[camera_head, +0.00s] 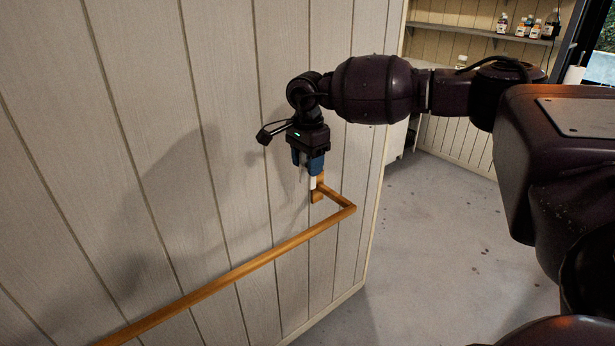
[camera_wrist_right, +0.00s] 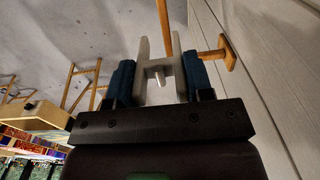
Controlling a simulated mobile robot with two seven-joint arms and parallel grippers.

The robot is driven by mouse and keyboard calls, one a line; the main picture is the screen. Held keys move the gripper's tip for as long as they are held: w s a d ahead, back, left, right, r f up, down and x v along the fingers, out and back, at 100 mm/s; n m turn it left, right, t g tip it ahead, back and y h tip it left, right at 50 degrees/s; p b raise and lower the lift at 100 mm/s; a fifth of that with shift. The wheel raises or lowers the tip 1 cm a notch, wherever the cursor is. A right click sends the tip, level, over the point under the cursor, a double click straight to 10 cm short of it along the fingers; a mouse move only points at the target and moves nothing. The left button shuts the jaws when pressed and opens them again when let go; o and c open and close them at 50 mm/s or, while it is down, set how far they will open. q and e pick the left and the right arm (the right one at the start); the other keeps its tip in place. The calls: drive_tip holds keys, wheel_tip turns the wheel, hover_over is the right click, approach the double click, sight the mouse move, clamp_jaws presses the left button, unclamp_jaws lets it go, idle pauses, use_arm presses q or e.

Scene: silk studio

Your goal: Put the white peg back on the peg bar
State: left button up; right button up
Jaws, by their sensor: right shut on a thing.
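The white peg shows in the right wrist view (camera_wrist_right: 141,72) as two pale prongs joined across the middle, with a small shiny cylinder there. My right gripper (camera_wrist_right: 160,84) is shut on it, with a blue finger on each side. In the head view the right gripper (camera_head: 309,163) points down close to the wall, and the peg (camera_head: 312,183) shows as a small white piece below the fingers. The wooden peg bar (camera_head: 250,266) runs along the wall, and its far end bracket (camera_head: 317,196) is just below the peg. Whether they touch is unclear. My left gripper is out of view.
The pale panelled wall (camera_head: 90,160) stands close on the left, with the arm's shadow on it. Open grey floor (camera_head: 430,240) lies to the right of its edge. Shelves with bottles (camera_head: 525,28) are far back. Wooden furniture (camera_wrist_right: 82,85) shows in the wrist view.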

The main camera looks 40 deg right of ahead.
drive_tip(key=shift+r, duration=0.55)
drive_tip(key=shift+r+p, duration=0.75)
drive_tip(key=shift+r, duration=0.5)
drive_tip(key=shift+r+p, duration=0.55)
drive_tip(key=shift+r, duration=0.45)
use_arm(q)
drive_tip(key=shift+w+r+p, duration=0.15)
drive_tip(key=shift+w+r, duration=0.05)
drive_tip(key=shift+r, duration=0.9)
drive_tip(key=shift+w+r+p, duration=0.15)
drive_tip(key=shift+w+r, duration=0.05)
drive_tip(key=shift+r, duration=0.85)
use_arm(e)
drive_tip(key=shift+r, duration=0.5)
drive_tip(key=shift+f, duration=0.1)
